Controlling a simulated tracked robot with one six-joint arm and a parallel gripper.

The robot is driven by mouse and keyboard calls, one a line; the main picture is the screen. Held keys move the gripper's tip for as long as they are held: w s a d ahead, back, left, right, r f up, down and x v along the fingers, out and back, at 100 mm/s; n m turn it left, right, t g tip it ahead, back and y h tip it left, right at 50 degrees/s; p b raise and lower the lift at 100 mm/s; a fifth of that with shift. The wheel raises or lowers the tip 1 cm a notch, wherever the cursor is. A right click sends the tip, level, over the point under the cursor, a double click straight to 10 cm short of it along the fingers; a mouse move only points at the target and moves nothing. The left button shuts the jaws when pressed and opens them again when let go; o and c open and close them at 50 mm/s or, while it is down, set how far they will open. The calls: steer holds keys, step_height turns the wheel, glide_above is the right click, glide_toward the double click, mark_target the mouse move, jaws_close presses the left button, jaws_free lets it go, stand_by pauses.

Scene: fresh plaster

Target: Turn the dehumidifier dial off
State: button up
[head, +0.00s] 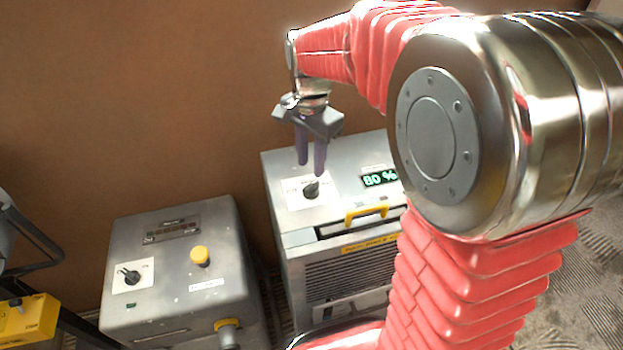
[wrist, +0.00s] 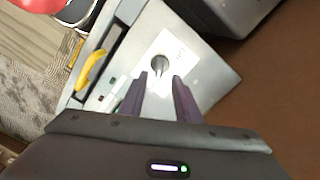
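The dehumidifier (head: 287,244) is a grey metal box with a yellow handle and a green display (head: 379,178) that reads about 80 %. Its dial (head: 311,189) is a dark knob on a white plate on the top, left of the display. The dial also shows in the wrist view (wrist: 158,64), just beyond the fingertips. My gripper (head: 312,170) points down above the dial, its two purple fingers apart with nothing between them. In the wrist view, my gripper (wrist: 161,75) has a clear gap between the fingers. I cannot tell the dial's exact setting.
A second grey box (head: 180,270) stands to the left, with its own black knob (head: 131,277) and a yellow button (head: 200,256). A yellow handle (head: 366,213) rises at the dehumidifier's front edge. A brown wall (head: 150,90) stands close behind both boxes.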

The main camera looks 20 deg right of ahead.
mark_target(311, 184)
step_height(311, 184, down, 7)
stand_by(0.3)
steer(key=shift+c, duration=0.5)
jaws_close()
